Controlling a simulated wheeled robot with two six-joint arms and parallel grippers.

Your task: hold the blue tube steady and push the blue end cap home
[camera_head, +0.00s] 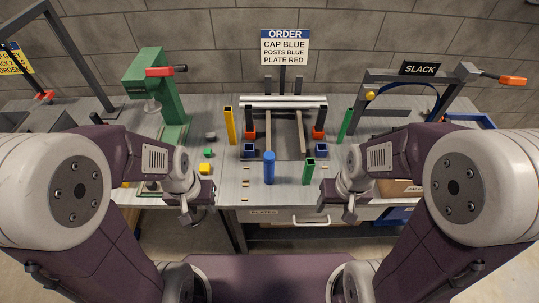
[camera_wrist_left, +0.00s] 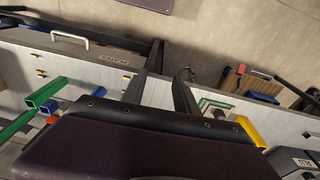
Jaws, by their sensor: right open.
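The blue tube (camera_head: 269,173) stands upright on the grey table near its front edge. A slightly wider blue piece, which looks like the end cap (camera_head: 269,155), sits on its top; I cannot tell how far down it is. My left gripper (camera_head: 186,213) is to the left of the tube, in front of the table edge, apart from it. The left wrist view shows its two dark fingers (camera_wrist_left: 170,75) spread with nothing between them. My right gripper (camera_head: 349,212) is open and empty to the right of the tube, also apart from it.
A green square post (camera_head: 308,171) stands just right of the tube. A yellow post (camera_head: 230,126) and a frame with grey bars (camera_head: 283,101) stand behind. A green press (camera_head: 160,90) is at left. The order sign (camera_head: 285,47) reads cap blue, posts blue, plate red.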

